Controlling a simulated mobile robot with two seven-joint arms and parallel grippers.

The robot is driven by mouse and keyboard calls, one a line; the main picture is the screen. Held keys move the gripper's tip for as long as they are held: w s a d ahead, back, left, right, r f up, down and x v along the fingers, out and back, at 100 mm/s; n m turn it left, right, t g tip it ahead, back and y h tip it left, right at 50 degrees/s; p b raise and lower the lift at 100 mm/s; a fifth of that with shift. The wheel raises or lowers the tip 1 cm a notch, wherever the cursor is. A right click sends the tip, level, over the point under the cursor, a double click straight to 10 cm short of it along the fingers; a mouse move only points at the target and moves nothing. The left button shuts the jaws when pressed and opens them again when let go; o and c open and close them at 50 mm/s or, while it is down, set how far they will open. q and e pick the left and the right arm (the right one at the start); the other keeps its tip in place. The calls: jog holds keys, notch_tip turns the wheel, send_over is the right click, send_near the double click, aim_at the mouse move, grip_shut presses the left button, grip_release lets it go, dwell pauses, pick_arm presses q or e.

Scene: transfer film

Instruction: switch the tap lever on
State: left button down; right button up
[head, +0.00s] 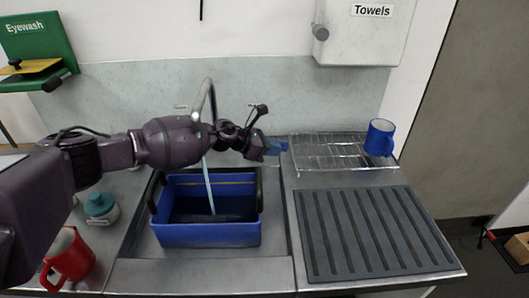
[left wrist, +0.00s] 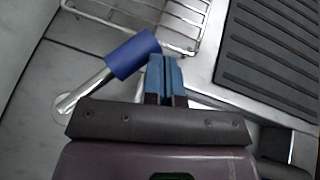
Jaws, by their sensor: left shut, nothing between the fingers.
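The tap spout (head: 208,92) arches up behind the blue basin, and a pale blue stream (head: 209,187) runs down into the basin. In the left wrist view the tap lever (left wrist: 132,55) has a blue sleeve on a metal stem that rises from a round base. In the head view I cannot make out the lever; my arm covers that area. My left gripper (head: 276,147) is shut and empty, right of the spout. In the left wrist view its blue fingertips (left wrist: 165,62) are right beside the sleeve's end; I cannot tell whether they touch. My right gripper is not in view.
The blue basin (head: 207,235) sits in the sink under my left arm. A wire rack (head: 325,150) with a blue mug (head: 380,137) stands right of it, behind a dark ribbed mat (head: 375,235). A red mug (head: 70,258) and a teal-lidded jar (head: 100,206) stand at the left.

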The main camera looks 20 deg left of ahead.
pick_arm(q)
jog(key=shift+w+d, duration=0.3)
jog(key=shift+w, duration=0.15)
jog(key=shift+r, duration=0.1)
dwell(0.4)
jog(key=v, duration=1)
jog(key=shift+s+a+r, duration=0.2)
jog(key=shift+s+a, duration=0.05)
jog(key=shift+a, duration=0.05)
